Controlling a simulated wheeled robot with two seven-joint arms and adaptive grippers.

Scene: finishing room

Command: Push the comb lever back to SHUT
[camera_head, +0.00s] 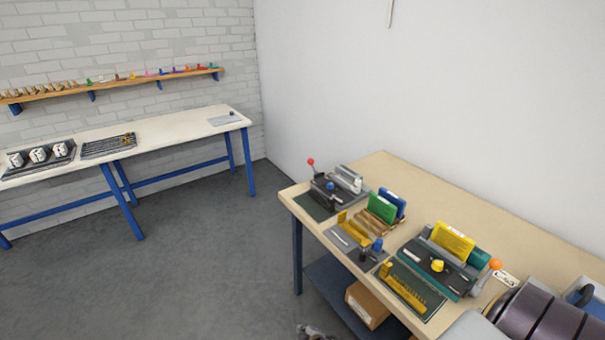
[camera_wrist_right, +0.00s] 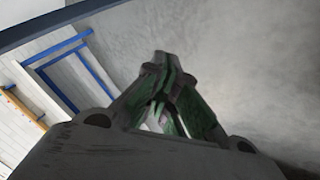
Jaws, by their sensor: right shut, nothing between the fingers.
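A teal and grey machine (camera_head: 437,264) stands on the wooden bench, with a yellow booklet (camera_head: 452,243) upright in it. A lever with an orange knob (camera_head: 495,264) is at its right side, above a small white tag (camera_head: 507,279); its lettering is too small to read. A second, dark machine (camera_head: 335,190) has a red-knobbed lever (camera_head: 311,162). Which one is the comb lever I cannot tell for sure. My right gripper (camera_head: 312,331) is at the bottom edge, left of the bench and far from both levers. In the wrist view its fingertips (camera_wrist_right: 165,62) meet, empty. My left gripper is not in view.
Green and blue booklets (camera_head: 381,207) in a wooden holder and yellow combs (camera_head: 408,289) lie on the bench (camera_head: 400,169). A cardboard box (camera_head: 366,306) sits on the lower shelf. A long white table (camera_head: 175,129) stands at the far wall. The floor between is clear.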

